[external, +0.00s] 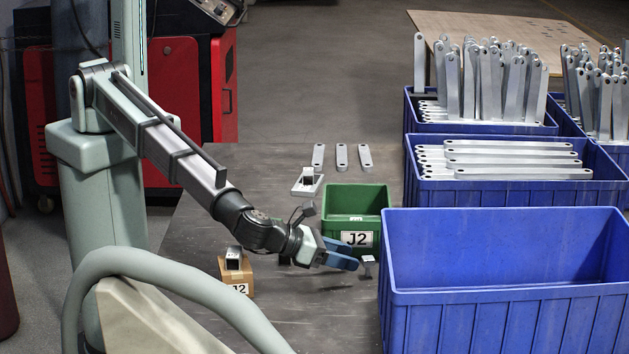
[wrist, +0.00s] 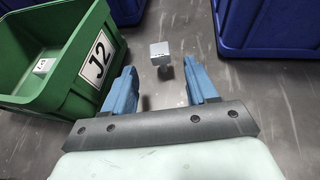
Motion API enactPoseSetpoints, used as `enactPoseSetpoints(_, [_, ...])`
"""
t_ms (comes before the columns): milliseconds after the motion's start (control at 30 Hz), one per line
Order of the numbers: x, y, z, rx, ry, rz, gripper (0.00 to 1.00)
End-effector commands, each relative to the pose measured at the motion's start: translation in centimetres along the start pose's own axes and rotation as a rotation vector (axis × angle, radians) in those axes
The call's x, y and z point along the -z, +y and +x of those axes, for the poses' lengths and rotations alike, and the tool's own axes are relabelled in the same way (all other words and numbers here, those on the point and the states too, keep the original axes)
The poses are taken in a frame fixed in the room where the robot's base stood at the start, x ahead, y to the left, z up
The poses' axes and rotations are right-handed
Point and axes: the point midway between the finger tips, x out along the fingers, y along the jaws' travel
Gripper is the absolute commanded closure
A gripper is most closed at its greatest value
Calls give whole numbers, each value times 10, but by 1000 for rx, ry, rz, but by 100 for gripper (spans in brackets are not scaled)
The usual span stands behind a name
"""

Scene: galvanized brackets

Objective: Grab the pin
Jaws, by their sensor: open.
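What looks like the pin (external: 368,262) is a small grey piece with a square block head on a thin stem. It stands on the dark table just beyond my fingertips, between the green bin and the large blue bin. In the wrist view the pin (wrist: 160,50) shows ahead of the gap between my fingers, apart from both. My gripper (external: 346,258) has blue fingers spread open with nothing between them; they also show in the wrist view (wrist: 160,80).
The green J2 bin (external: 357,201) stands close to my gripper. An empty blue bin (external: 500,308) is at right, with blue bins of brackets behind. A cardboard box (external: 240,278) with a metal piece, a white block (external: 307,186) and three flat brackets (external: 341,157) are on the table.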

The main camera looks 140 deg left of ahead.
Motion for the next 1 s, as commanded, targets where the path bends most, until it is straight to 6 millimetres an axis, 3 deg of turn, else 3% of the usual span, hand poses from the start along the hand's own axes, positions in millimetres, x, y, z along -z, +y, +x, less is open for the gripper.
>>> enactPoseSetpoints(100, [0, -1, 19, -2, 0, -1, 43])
enactPoseSetpoints(433, [0, -1, 39, -1, 1, -1, 43])
enactPoseSetpoints(700, [-1, -2, 74, -2, 1, -2, 43])
enactPoseSetpoints(1000, [-1, -1, 80, -1, 1, -1, 43])
